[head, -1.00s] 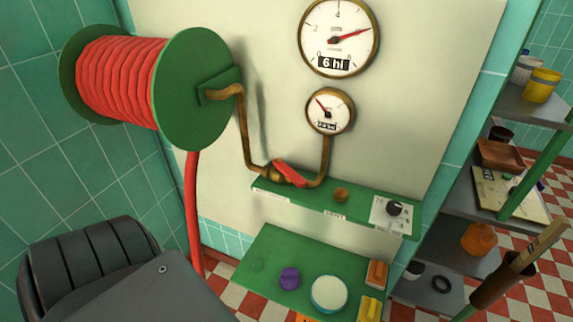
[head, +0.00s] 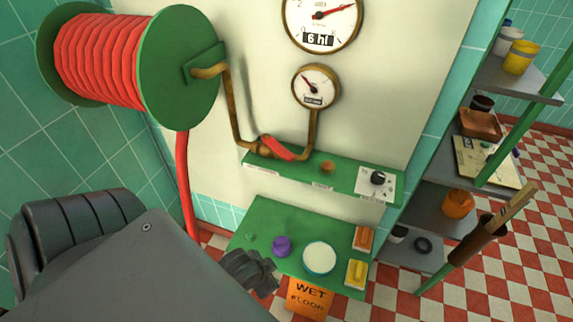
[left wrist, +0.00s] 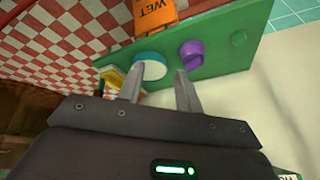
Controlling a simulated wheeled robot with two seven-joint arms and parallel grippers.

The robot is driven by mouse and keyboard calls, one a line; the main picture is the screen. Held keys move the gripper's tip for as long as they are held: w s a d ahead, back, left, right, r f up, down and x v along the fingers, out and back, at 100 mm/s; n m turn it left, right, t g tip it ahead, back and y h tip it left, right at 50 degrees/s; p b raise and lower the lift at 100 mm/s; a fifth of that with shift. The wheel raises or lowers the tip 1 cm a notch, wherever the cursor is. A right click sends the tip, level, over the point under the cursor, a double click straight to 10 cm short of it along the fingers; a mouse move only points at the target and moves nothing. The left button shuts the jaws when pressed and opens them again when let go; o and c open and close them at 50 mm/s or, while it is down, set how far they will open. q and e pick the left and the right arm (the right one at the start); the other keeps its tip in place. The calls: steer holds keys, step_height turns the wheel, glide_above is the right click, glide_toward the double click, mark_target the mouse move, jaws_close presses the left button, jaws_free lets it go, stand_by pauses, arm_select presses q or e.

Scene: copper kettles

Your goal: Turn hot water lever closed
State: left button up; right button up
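The red lever (head: 278,148) sits on the copper pipe just above the upper green shelf (head: 300,170). It slants down to the right. It is out of sight in the left wrist view. My left gripper (head: 252,270) is low in the head view, by the front left edge of the lower green shelf, below and well apart from the lever. In the left wrist view the two fingers (left wrist: 158,85) are spread with nothing between them. My right gripper is in neither view.
The lower green shelf (head: 290,228) holds a purple item (head: 281,246), a round white container (head: 320,258) and two brushes or sponges. An orange wet-floor sign (head: 308,298) is below. A red hose reel (head: 110,60) hangs at left; gauges (head: 316,86) are above. Grey shelves stand at right.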

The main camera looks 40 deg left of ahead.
arm_select(q)
steer(key=w+a+r+m+t+y, duration=0.1)
steer(key=w+a+r+m+t, duration=0.25)
steer(key=w+r, duration=0.2)
steer(key=w+a+r+m+t, duration=0.2)
steer(key=w+r+m+t, duration=0.15)
steer(key=r, duration=0.25)
steer(key=m+t+y, duration=0.3)
steer(key=m+t, duration=0.2)
steer(key=t, duration=0.1)
glide_toward(286, 149)
steer(key=p+x, duration=0.1)
steer(key=x, duration=0.3)
steer(key=p+x, duration=0.2)
steer(key=x, duration=0.3)
steer(key=shift+w+a+f, duration=0.1)
steer(key=shift+a+f, duration=0.15)
steer(key=shift+x, duration=0.85)
steer(key=shift+f, duration=0.1)
jaws_close()
